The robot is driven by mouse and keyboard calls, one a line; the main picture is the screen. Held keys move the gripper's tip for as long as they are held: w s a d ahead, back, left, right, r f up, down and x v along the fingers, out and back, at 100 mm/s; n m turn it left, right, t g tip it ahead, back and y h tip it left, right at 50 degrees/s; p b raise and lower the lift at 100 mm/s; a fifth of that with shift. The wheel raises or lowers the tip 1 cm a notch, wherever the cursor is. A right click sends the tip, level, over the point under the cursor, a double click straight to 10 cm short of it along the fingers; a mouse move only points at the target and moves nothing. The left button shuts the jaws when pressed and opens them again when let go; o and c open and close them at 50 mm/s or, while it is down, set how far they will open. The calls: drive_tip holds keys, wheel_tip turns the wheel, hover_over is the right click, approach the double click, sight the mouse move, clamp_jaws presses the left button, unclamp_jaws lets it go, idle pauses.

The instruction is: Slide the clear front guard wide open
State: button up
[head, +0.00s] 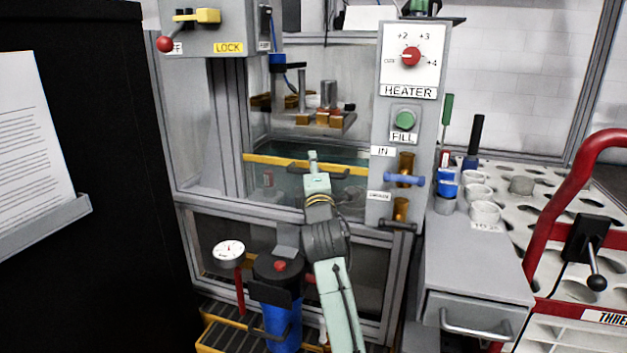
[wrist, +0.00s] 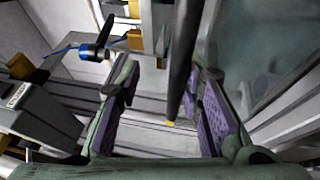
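The clear front guard (head: 345,190) is a see-through pane across the machine's opening, with a yellow bar (head: 268,159) along its top edge. A dark handle (head: 345,172) sits just below that bar, partly hidden by my gripper (head: 313,160). In the wrist view my gripper (wrist: 163,78) is open, its purple-padded fingers apart. A dark bar (wrist: 183,55), apparently the handle, runs between the fingers, nearer the right one. I cannot tell whether either pad touches it. A greenish pane shows at the right of the wrist view.
A heater panel (head: 410,90) with a red knob and blue and dark valve handles stands right of the opening. A lock box (head: 215,40) with a red-balled lever is upper left. A gauge (head: 229,252) and blue filter (head: 281,322) are below.

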drive_tip(key=shift+s+r, duration=0.1)
drive_tip(key=b+v, duration=0.2)
drive_tip(key=v, duration=1)
idle(0.9)
drive_tip(key=shift+s, duration=0.1)
